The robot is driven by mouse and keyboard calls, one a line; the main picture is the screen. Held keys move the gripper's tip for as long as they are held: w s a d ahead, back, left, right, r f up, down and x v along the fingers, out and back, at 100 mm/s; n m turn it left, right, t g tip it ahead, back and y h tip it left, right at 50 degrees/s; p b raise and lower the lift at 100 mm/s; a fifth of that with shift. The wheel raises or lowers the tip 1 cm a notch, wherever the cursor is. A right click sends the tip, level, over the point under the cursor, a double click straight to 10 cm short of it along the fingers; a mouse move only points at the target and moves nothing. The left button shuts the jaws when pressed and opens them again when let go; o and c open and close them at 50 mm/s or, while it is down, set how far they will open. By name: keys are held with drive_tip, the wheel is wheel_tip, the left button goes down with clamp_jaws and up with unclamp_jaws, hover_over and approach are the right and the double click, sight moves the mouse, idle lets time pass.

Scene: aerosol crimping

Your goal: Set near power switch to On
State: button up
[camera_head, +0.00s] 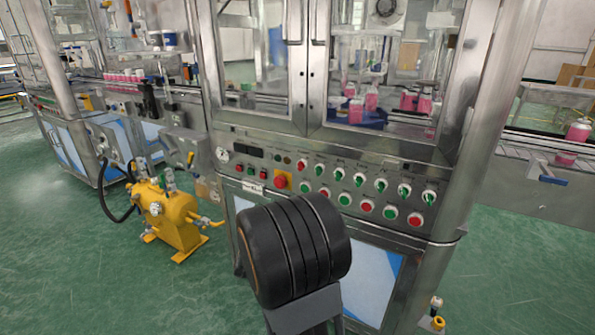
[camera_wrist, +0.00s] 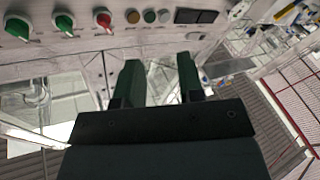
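A steel control panel (camera_head: 330,178) on the machine front carries a row of rotary switches. A red-handled switch (camera_head: 303,163) is at the row's left end, with several green-handled switches (camera_head: 380,184) to its right. In the wrist view, the red switch (camera_wrist: 103,20) and two green switches (camera_wrist: 64,24) (camera_wrist: 17,28) show at the top left. Labels are too small to read, so I cannot tell which is the near power switch or its setting. My gripper (camera_wrist: 157,82) is open and empty, apart from the switches. In the head view it is hidden behind my dark arm.
A red emergency button on a yellow plate (camera_head: 281,181) and a row of red and green push buttons (camera_head: 367,206) lie below the switches. Glass doors (camera_head: 375,70) with steel handles are above the panel. A yellow pump (camera_head: 168,220) stands on the green floor at left.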

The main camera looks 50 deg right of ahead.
drive_tip(key=s+d+r+m+g+h, duration=0.1)
drive_tip(key=s+d+g+h, duration=0.1)
drive_tip(key=s+d+h, duration=0.15)
drive_tip(key=h, duration=0.1)
approach(300, 166)
drive_tip(key=x, duration=0.8)
drive_tip(key=shift+w, duration=0.3)
drive_tip(key=shift+d, duration=0.15)
drive_tip(key=shift+c, duration=0.2)
clamp_jaws()
drive_tip(key=shift+f+m+b, duration=0.1)
drive_tip(key=shift+m+b, duration=0.2)
